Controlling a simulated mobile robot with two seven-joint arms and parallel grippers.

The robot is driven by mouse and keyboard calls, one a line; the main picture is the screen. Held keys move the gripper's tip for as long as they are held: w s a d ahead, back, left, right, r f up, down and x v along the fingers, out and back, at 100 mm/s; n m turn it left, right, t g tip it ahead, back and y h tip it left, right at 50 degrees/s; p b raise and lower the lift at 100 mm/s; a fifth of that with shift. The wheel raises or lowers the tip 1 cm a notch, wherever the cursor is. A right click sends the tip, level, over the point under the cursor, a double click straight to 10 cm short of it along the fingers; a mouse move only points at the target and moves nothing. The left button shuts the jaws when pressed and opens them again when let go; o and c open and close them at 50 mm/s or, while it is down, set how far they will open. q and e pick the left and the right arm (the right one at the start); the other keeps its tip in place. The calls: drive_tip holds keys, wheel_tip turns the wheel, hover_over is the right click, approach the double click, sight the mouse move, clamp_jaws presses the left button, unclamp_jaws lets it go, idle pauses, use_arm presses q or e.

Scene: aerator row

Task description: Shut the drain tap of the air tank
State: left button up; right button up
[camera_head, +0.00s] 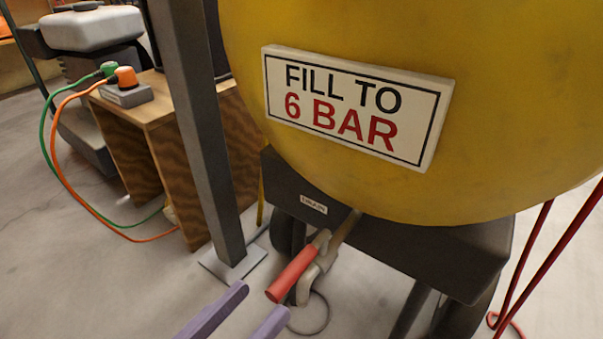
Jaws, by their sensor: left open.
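The yellow air tank (500,120) fills the upper right and carries a sign (355,107) reading "FILL TO 6 BAR". Below it, a small "DRAIN" label (314,204) sits on the dark stand. The drain tap (323,262) hangs from a short brass-coloured pipe under the tank. Its red lever (292,274) slants down to the left, lying at a slight angle beside the tap's body. My left gripper (259,305) shows two purple fingers at the bottom edge, open and empty, just below and left of the red lever, apart from it. My right gripper is not in view.
A grey post (195,130) with a floor plate stands left of the tap. Behind it are a wooden bench (155,112) and a plug box with green and orange cables (62,150). Red hoses (548,262) run at right. Floor shows around the tap.

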sight(310, 248)
use_arm(q)
drive_tip(key=b+x, duration=0.4)
drive_tip(key=x, duration=0.4)
drive_tip(key=shift+w+d+f, duration=0.15)
drive_tip(key=shift+d, duration=0.25)
drive_tip(key=shift+w+d, duration=0.3)
drive_tip(key=shift+c, duration=0.2)
clamp_jaws()
idle(0.6)
